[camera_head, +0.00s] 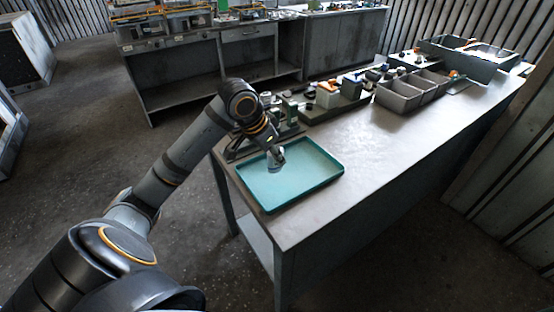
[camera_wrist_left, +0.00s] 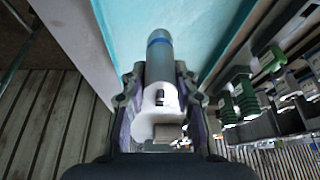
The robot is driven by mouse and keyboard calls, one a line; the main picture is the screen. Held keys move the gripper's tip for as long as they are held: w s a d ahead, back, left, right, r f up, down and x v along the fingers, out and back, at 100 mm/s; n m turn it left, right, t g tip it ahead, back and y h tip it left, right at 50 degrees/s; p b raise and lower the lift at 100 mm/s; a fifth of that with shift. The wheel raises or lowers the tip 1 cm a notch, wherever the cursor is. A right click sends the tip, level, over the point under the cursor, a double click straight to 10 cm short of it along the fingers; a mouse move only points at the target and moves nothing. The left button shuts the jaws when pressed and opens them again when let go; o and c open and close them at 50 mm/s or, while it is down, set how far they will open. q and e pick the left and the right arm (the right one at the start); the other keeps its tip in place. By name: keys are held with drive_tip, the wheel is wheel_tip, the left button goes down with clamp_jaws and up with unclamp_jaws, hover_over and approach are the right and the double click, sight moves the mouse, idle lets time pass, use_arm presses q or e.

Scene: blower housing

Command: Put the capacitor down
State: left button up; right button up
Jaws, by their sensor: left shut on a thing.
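The capacitor (camera_wrist_left: 159,62) is a grey cylinder with a blue band and a white section in the left wrist view. My left gripper (camera_wrist_left: 160,95) is shut on it, with one finger on each side. In the head view my left gripper (camera_head: 273,148) points down over the teal tray (camera_head: 318,184), towards its far left part. The capacitor (camera_head: 276,162) shows there as a small pale shape below the gripper. I cannot tell whether it touches the tray floor. My right gripper is not in view.
The tray lies at the near left end of a grey workbench (camera_head: 385,143). Behind it stand green and dark parts (camera_head: 288,108). Grey bins (camera_head: 398,95) stand farther right. The bench top right of the tray is clear.

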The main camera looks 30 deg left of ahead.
use_arm(q)
drive_tip(key=shift+w+a+f, duration=0.2)
drive_tip(key=shift+w+f, duration=0.4)
drive_tip(key=shift+f, duration=0.15)
drive_tip(key=shift+w+a+f, duration=0.2)
drive_tip(key=shift+w+f, duration=0.4)
drive_tip(key=shift+f, duration=0.15)
wheel_tip(320, 180, down, 3)
drive_tip(key=shift+f, duration=0.1)
drive_tip(key=o, duration=1)
drive_tip(key=shift+f, duration=0.1)
drive_tip(key=shift+c, duration=0.2)
drive_tip(key=v, duration=1.2)
drive_tip(key=shift+r, duration=0.2)
